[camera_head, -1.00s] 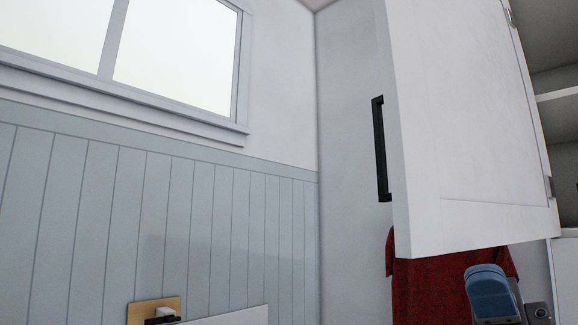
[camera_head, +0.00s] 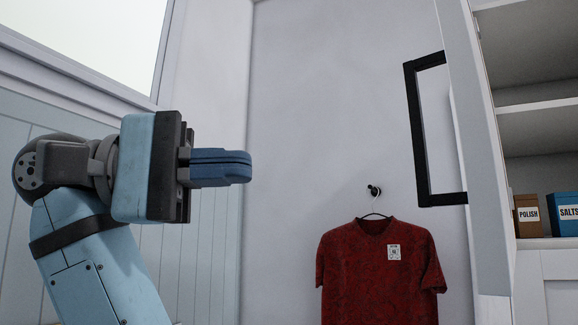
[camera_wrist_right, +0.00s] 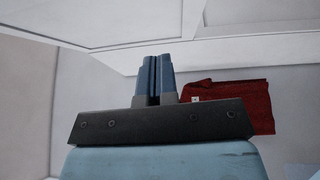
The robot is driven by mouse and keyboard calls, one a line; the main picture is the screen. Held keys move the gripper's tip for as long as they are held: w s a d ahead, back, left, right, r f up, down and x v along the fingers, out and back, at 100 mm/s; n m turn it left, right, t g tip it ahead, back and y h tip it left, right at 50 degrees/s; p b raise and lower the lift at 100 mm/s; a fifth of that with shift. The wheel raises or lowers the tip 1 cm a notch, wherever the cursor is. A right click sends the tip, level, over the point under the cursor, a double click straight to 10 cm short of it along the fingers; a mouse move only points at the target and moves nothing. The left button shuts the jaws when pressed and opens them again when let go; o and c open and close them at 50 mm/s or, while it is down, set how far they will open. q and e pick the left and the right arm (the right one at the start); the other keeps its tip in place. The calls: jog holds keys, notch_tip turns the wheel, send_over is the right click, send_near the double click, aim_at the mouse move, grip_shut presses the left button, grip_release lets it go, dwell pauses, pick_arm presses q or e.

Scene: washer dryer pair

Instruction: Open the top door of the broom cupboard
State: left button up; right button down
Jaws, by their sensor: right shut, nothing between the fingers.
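The white top door (camera_head: 472,130) of the broom cupboard stands open, swung out and seen nearly edge-on at the right of the head view. Its black bar handle (camera_head: 416,130) sticks out to the left. Behind the door, the cupboard's shelves (camera_head: 545,118) are exposed. My right gripper (camera_head: 250,166) is at the left of the head view, well apart from the handle, with its blue fingers together and empty. The fingers (camera_wrist_right: 158,76) also show shut in the right wrist view, below a white panel (camera_wrist_right: 100,22). My left gripper is out of view.
A red shirt (camera_head: 375,270) hangs on a wall hook (camera_head: 374,190) between my gripper and the door. A brown POLISH box (camera_head: 527,216) and a blue SALTS box (camera_head: 565,213) stand on a shelf. A window (camera_head: 85,40) is at the upper left.

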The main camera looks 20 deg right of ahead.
jog(key=s+d+t+p, duration=0.1)
jog(key=s+d+p, duration=0.1)
jog(key=s+d, duration=0.5)
jog(key=x, duration=0.4)
jog(key=shift+w+d+r, duration=0.15)
jog(key=shift+w, duration=0.25)
